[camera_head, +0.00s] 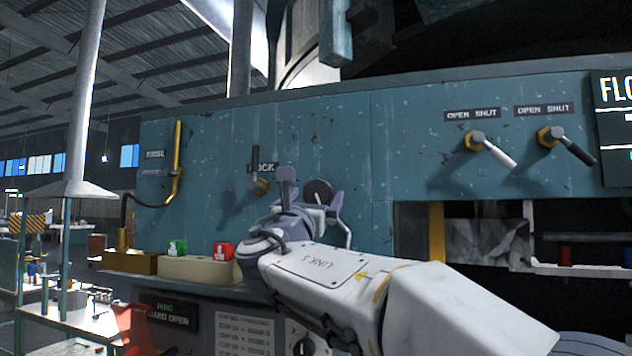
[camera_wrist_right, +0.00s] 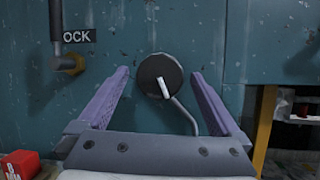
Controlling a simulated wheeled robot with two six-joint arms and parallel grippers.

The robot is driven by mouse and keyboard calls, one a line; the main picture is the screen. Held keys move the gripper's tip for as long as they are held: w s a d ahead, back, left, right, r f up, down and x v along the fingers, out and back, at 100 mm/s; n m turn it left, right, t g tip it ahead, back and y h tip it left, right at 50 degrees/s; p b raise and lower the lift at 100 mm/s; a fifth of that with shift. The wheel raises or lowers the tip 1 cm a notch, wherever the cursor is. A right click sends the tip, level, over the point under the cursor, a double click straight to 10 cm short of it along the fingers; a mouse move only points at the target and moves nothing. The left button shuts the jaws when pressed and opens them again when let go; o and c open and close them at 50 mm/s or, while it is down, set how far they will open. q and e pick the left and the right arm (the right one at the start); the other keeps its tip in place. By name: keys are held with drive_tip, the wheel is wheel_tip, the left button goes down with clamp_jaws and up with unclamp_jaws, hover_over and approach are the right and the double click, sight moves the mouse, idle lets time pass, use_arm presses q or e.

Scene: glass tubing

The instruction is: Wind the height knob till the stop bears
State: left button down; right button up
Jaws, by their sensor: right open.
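A dark round knob (camera_wrist_right: 158,76) with a pale centre piece and a bent pale rod (camera_wrist_right: 184,112) stands on the teal panel (camera_wrist_right: 215,45). I take it for the height knob; no label for it shows. It also shows in the head view (camera_head: 318,192), partly behind my gripper. My right gripper (camera_head: 311,188) is open, its two purple-grey fingers pointing at the panel. In the right wrist view the fingers lie left and right of the knob with gaps, and nothing is held. Whether they reach its depth I cannot tell. The stop cannot be made out. My left gripper is out of view.
A dark lever (camera_wrist_right: 56,30) beside a partly hidden "OCK" label is left of the knob. Two OPEN SHUT levers, one white (camera_head: 492,150) and one black (camera_head: 568,146), are at right. Green (camera_head: 177,247) and red (camera_head: 221,251) blocks sit on the ledge. A brass upright (camera_head: 177,160) is far left.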

drive_tip(key=shift+x, duration=0.95)
drive_tip(key=c, duration=1.3)
drive_tip(key=shift+a+f+m+h+b, duration=0.1)
drive_tip(key=shift+f+m+h+b, duration=0.15)
drive_tip(key=shift+m+h, duration=0.6)
drive_tip(key=m, duration=0.2)
drive_tip(key=shift+m+g+h+b, duration=0.25)
drive_tip(key=shift+m+g+b, duration=0.05)
drive_tip(key=shift+m+b, duration=0.1)
drive_tip(key=m+h, duration=0.1)
drive_tip(key=m, duration=0.2)
drive_tip(key=shift+r+g, duration=0.2)
drive_tip(key=shift+g, duration=0.2)
drive_tip(key=shift+m+g+h+p, duration=0.3)
drive_tip(key=shift+m+g+h, duration=0.5)
drive_tip(key=shift+m, duration=1.05)
drive_tip(key=shift+r+m, duration=0.1)
drive_tip(key=shift+m, duration=0.2)
